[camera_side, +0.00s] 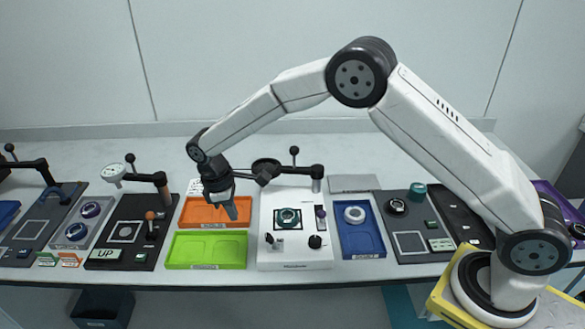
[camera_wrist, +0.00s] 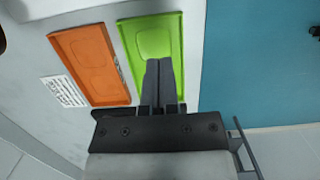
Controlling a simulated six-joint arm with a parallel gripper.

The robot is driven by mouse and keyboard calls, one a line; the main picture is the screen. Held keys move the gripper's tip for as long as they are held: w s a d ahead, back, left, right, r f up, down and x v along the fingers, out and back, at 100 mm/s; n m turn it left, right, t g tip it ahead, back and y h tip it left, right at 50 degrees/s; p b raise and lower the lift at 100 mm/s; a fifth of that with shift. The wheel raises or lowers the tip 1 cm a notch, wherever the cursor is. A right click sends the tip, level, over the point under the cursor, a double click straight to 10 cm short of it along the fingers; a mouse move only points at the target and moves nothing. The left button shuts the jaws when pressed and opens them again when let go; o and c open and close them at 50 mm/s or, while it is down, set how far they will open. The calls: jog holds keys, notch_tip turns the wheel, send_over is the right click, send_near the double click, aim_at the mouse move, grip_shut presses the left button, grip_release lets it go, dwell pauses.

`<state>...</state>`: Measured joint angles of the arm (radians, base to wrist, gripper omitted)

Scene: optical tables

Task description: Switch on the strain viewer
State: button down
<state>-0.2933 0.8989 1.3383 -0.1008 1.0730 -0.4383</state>
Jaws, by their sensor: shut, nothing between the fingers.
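The likely strain viewer is a white instrument (camera_side: 295,255) in the middle of the bench in the side view; its front label is too small to read surely. It has a dark square stage with a round piece, a black knob (camera_side: 315,242) at front right and small dark controls (camera_side: 272,241) at front left. A black arm reaches over its back. My gripper (camera_side: 232,214) is shut and empty, pointing down over the orange tray, left of the white instrument. In the wrist view the shut fingers (camera_wrist: 158,62) overlap the green tray. The white instrument is not clearly visible there.
The orange tray (camera_side: 187,222) stands behind the green tray (camera_side: 207,264); both look empty. A black device with an "UP" sign (camera_side: 105,254) stands to their left. A blue tray (camera_side: 360,247) with a ring stands right of the white instrument, then a grey panel (camera_side: 410,251).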

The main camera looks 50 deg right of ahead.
aim_at(269, 238)
jog(key=f, duration=0.3)
jog(key=s+d+f, duration=0.1)
jog(key=f, duration=0.5)
jog(key=shift+s+d+f, duration=0.15)
jog(key=shift+d+f, duration=0.05)
jog(key=shift+f, duration=0.1)
jog(key=shift+s+d, duration=0.1)
jog(key=shift+s+d+r, duration=0.9)
jog(key=shift+s+d, duration=0.2)
jog(key=shift+d, duration=0.05)
jog(key=shift+s+d+r+t+y, duration=0.2)
jog(key=shift+s+r+t+y, duration=0.1)
jog(key=shift+t+y, duration=0.3)
